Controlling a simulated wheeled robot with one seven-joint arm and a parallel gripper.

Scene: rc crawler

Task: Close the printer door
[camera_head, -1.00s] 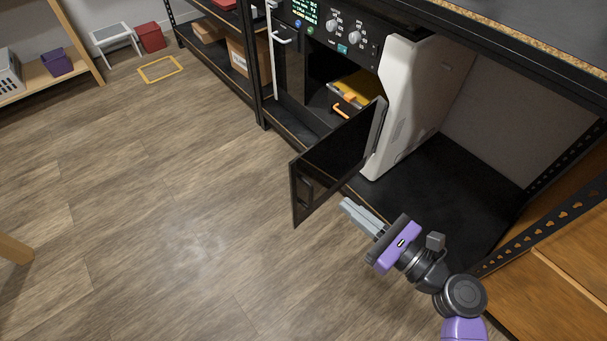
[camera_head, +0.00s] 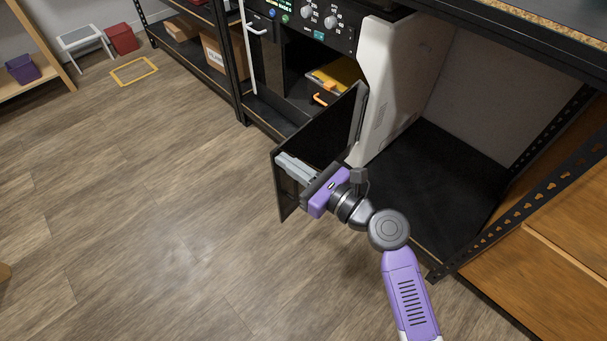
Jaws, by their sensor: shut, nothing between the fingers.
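The printer (camera_head: 391,85) stands on the low black shelf, with a white side wall and a dark front with knobs. Its dark door (camera_head: 335,130) stands open, swung outward from the hinge beside the white side wall. Inside the opening a yellow part with an orange handle (camera_head: 320,99) shows. My gripper (camera_head: 281,161) is shut and empty. Its grey fingers lie in front of the door's outer face, near the free edge, and hide part of it. I cannot tell whether they touch the door.
The black shelf (camera_head: 440,180) right of the printer is bare. A perforated black post (camera_head: 520,205) and wooden panels stand at the right. A cardboard box (camera_head: 216,55) sits on the shelving at left.

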